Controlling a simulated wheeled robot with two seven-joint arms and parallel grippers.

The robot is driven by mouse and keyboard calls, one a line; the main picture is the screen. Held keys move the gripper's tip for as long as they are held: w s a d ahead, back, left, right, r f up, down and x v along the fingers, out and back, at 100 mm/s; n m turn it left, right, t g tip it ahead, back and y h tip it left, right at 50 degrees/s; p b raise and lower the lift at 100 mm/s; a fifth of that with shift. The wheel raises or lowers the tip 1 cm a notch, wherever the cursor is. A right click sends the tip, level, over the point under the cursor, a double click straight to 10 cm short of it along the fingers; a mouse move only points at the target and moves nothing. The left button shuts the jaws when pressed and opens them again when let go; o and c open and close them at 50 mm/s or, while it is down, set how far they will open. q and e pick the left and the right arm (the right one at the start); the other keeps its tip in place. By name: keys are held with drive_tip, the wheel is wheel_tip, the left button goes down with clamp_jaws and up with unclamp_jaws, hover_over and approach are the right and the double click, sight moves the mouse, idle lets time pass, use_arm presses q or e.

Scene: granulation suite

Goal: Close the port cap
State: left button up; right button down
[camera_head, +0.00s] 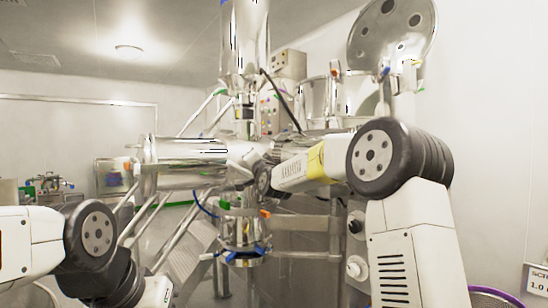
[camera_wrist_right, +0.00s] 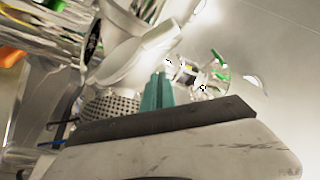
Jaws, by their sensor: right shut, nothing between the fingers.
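My right arm reaches in from the right in the head view, its far end in front of the steel machine (camera_head: 190,165). The right gripper's teal fingers (camera_wrist_right: 158,90) show in the wrist view, together and empty. A pale, rounded metal piece (camera_wrist_right: 135,52) lies just beside and beyond the fingertips; I cannot tell whether they touch or whether it is the port cap. In the head view, a round steel lid with several holes (camera_head: 392,35) stands tilted up at the upper right. My left arm shows at lower left; its gripper is out of view.
A vertical steel column (camera_head: 245,50) rises above the machine. A steel outlet with blue and orange fittings (camera_head: 243,240) hangs below, among slanted steel legs. A control box (camera_head: 289,65) stands behind. A purple-rimmed container (camera_head: 490,296) is at lower right.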

drive_tip(key=s+a+f+n+g+y, duration=0.1)
drive_tip(key=a+f+n+y, duration=0.3)
drive_tip(key=n, duration=0.9)
drive_tip(key=shift+s+f+y, duration=0.65)
drive_tip(key=shift+f+y, duration=0.05)
drive_tip(key=shift+f, duration=1.15)
drive_tip(key=shift+f, duration=0.15)
